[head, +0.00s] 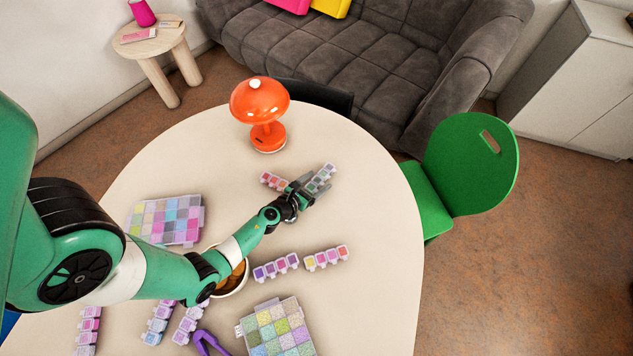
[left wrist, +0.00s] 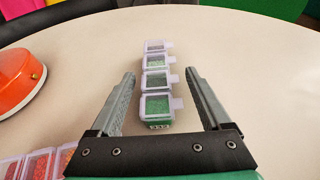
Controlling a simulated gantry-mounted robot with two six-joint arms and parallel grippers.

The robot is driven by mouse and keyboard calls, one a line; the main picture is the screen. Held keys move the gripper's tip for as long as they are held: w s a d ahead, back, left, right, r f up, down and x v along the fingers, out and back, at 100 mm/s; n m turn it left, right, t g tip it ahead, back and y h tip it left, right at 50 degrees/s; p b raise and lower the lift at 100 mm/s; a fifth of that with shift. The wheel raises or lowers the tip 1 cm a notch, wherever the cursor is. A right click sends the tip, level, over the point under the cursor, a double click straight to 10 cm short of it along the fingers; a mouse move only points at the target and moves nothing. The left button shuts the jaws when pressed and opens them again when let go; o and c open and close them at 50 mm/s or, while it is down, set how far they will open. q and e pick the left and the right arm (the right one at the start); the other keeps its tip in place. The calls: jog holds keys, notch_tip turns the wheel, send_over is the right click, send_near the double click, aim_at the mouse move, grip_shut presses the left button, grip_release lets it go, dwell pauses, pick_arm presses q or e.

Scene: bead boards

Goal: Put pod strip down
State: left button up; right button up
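A pod strip (head: 321,176) with green and grey beads under clear lids lies on the table near its right side. In the left wrist view this strip (left wrist: 155,85) runs away from me between the fingers. My left gripper (head: 312,186) is open over the strip's near end. In the left wrist view the gripper's fingers (left wrist: 160,74) stand on both sides of the strip, with a gap on each side. A second strip (head: 274,181) with red and pink beads lies just left of the gripper; its end shows in the left wrist view (left wrist: 40,163). My right gripper is not in view.
An orange lamp (head: 267,135) stands behind the strips. Two more strips (head: 276,267) (head: 327,257) lie in front. Bead boxes (head: 187,232) (head: 303,345), a bowl (head: 238,286) and a purple tool (head: 207,340) share the table. The table's right side is clear.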

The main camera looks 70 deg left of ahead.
pick_arm(q)
jog(key=shift+r, duration=0.25)
jog(key=p+v, duration=0.3)
jog(key=v, duration=0.9)
